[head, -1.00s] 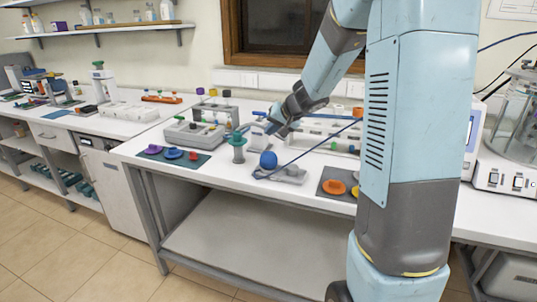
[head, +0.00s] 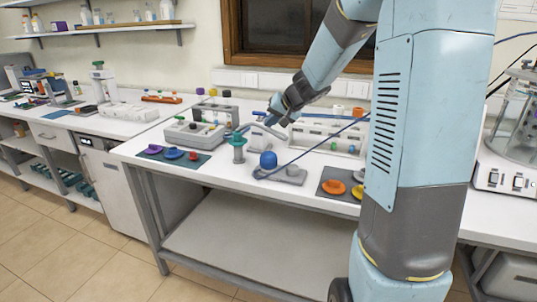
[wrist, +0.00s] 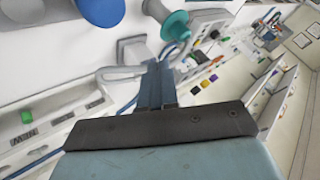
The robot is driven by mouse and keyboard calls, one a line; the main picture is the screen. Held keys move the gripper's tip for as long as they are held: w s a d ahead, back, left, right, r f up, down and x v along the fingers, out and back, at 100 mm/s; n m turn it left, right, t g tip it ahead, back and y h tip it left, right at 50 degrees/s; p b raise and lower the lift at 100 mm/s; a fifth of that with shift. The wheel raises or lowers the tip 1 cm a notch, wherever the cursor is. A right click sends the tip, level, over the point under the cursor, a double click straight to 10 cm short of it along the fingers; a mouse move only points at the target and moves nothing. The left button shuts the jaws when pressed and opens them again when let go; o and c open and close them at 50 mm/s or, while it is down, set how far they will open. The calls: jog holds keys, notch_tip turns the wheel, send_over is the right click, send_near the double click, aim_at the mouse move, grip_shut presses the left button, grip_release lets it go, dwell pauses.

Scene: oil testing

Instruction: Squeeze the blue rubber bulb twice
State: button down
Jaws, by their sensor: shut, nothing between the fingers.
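In the wrist view a blue round shape, which looks like the bulb (wrist: 100,8), is cut off by the top edge. My gripper (head: 264,123) is behind and above the bulb in the head view, apart from it. In the wrist view its fingers (wrist: 157,68) are together with nothing between them.
A teal-topped stand (head: 238,150) is just left of the bulb. A grey rack (head: 195,133) and a dark mat with coloured lids (head: 160,160) lie farther left. An orange-lidded mat (head: 335,190) is on the right. A white rack (head: 325,135) stands behind.

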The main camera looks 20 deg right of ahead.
jog(key=shift+r, duration=0.45)
jog(key=shift+f, duration=0.15)
send_near(267, 152)
jog(key=shift+w+a+f, duration=0.4)
jog(key=shift+w+f, duration=0.05)
jog(key=shift+w, duration=0.35)
jog(key=shift+w+a+f, duration=0.45)
jog(key=shift+w, duration=0.35)
jog(key=shift+w+a+f, duration=0.4)
jog(key=shift+w, duration=0.45)
jog(key=shift+f, duration=0.1)
jog(key=shift+f, duration=0.25)
jog(key=shift+f, duration=0.9)
dwell(1.3)
jog(key=shift+r, duration=1.3)
